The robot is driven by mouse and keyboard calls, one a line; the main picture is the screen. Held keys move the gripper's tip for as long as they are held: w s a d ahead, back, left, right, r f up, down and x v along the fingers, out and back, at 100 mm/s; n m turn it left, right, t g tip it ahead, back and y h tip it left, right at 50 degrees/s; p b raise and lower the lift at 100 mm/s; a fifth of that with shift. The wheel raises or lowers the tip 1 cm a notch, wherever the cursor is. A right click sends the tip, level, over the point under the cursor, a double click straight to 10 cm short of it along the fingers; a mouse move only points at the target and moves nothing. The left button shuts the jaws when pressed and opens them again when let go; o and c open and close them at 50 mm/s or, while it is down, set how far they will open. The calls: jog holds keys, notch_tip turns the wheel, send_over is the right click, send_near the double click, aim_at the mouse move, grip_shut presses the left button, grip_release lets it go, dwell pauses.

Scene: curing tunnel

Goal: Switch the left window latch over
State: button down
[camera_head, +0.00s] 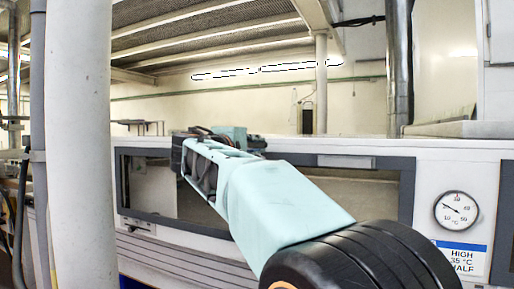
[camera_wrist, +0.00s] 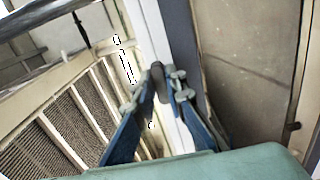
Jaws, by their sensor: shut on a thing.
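The window (camera_head: 375,205) is a wide dark-framed pane in the white tunnel wall. Its grey frame (camera_wrist: 182,35) and its pane (camera_wrist: 250,70) also show in the wrist view. The left window latch (camera_wrist: 157,76) is a small dark grey lever beside the frame, between my fingertips. My gripper (camera_wrist: 167,84) has blue fingers and is shut on this latch. In the head view my arm reaches over the left part of the window and hides the latch and fingers.
A dial gauge (camera_head: 456,211) and a blue-and-white sign (camera_head: 461,257) are on the wall at right. A white post (camera_head: 80,140) stands close at left. A small dark fitting (camera_wrist: 293,127) shows at the pane's right in the wrist view.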

jog(key=c, duration=2)
grip_release()
jog(key=shift+o, duration=0.2)
jog(key=v, duration=1.2)
